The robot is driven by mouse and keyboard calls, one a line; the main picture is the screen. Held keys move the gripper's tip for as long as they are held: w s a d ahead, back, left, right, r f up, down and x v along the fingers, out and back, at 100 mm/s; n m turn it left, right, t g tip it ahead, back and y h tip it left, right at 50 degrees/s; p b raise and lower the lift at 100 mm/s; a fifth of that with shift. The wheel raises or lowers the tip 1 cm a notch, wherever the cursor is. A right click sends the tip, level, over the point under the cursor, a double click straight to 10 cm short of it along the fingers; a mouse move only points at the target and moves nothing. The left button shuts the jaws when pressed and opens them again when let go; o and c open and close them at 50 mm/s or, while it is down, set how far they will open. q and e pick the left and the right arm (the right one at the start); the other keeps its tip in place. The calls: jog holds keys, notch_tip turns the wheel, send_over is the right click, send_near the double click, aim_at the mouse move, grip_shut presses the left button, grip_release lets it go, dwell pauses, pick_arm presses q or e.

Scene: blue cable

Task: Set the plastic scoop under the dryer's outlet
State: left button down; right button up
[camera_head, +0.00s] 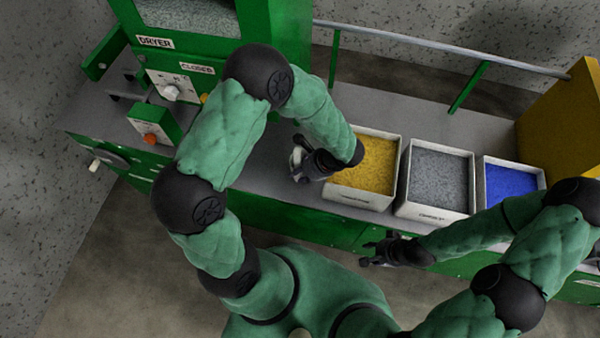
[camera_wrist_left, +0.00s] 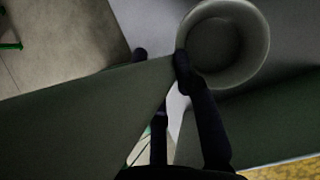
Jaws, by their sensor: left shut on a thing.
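The plastic scoop (camera_head: 297,157) is a small pale shape at my left gripper in the head view, mostly hidden by the gripper. In the left wrist view its round, open, pale bowl (camera_wrist_left: 225,45) shows at the top, beside a black fingertip. My left gripper (camera_head: 298,172) is shut on the scoop, over the grey bench just left of the yellow bin. The green dryer (camera_head: 287,40) stands at the upper left, with a "CLOSED" label. My arm covers part of its front, and I cannot make out the outlet. My right gripper (camera_head: 370,253) looks open and empty, in front of the bench.
Bins of yellow (camera_head: 368,160), grey (camera_head: 440,178) and blue (camera_head: 510,182) granules stand in a row on the bench. A control box with an orange button (camera_head: 150,139) and a dial (camera_head: 171,91) sit at the left. A rail (camera_head: 440,53) runs along the back.

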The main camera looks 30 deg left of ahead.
aim_at(302, 157)
pick_arm(q)
jog(key=shift+f, duration=0.2)
jog(key=c, duration=1)
grip_release()
jog(key=shift+o, duration=0.2)
jog(key=shift+r, duration=0.1)
jog(key=shift+r, duration=0.15)
jog(key=p+v, duration=0.4)
jog(key=v, duration=0.8)
jog(key=shift+p, duration=0.3)
